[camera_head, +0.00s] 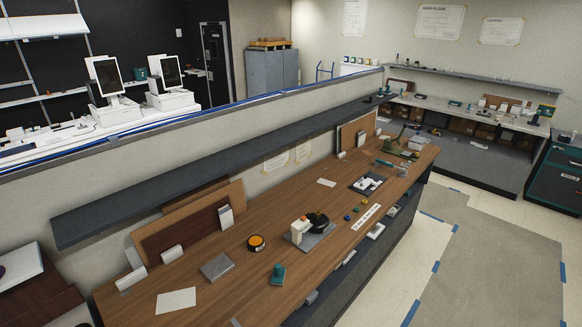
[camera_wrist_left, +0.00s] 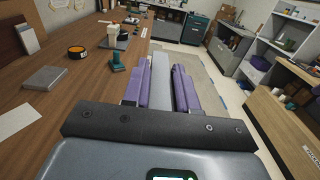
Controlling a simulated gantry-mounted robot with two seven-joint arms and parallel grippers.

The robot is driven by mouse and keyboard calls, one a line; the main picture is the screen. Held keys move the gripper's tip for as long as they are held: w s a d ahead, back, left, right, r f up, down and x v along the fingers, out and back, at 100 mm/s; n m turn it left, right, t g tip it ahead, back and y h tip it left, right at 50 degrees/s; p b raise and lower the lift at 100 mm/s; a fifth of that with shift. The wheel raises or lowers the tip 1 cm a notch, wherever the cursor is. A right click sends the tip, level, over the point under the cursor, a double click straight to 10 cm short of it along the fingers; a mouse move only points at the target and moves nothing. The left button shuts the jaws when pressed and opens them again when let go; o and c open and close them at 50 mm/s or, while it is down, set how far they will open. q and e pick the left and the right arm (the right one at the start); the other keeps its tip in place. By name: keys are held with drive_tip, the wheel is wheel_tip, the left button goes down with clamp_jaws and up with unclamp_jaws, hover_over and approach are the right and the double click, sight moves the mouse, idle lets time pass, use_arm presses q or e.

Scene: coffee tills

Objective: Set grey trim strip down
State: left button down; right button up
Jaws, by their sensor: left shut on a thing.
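The grey trim strip (camera_wrist_left: 160,72) is a long, narrow, pale grey piece in the left wrist view. It points away from the wrist, between the purple fingers of my left gripper (camera_wrist_left: 160,84), which is shut on it. The strip and gripper are seen over the front edge of the wooden bench (camera_wrist_left: 66,112), with floor beyond. I cannot tell the height of the strip over the bench. The strip's near end is hidden by the gripper body. I cannot make out the strip or either gripper in the head view.
The bench top holds a white sheet (camera_head: 176,300), a flat grey block (camera_head: 217,267), an orange-topped round tin (camera_head: 256,243), a teal-handled tool (camera_head: 278,274) and a grey plate (camera_head: 312,236) with items on it. Bare wood lies between them. A dark shelf (camera_head: 200,174) overhangs the back.

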use_arm(q)
drive_tip(key=s+d+r+n+t+y+p, duration=0.1)
drive_tip(key=s+d+n+t+y+p, duration=0.2)
drive_tip(key=d, duration=0.4)
drive_tip(key=a+n+y, duration=0.1)
drive_tip(key=y, duration=0.2)
drive_tip(key=s+a+n+t+y, duration=0.1)
drive_tip(key=a+n+y, duration=0.1)
drive_tip(key=y, duration=0.1)
drive_tip(key=a+n+y, duration=0.1)
drive_tip(key=n+y, duration=0.1)
drive_tip(key=y, duration=0.1)
drive_tip(key=shift+s+a+r+t+b, duration=0.15)
drive_tip(key=shift+r+t+b, duration=0.15)
drive_tip(key=shift+b, duration=0.1)
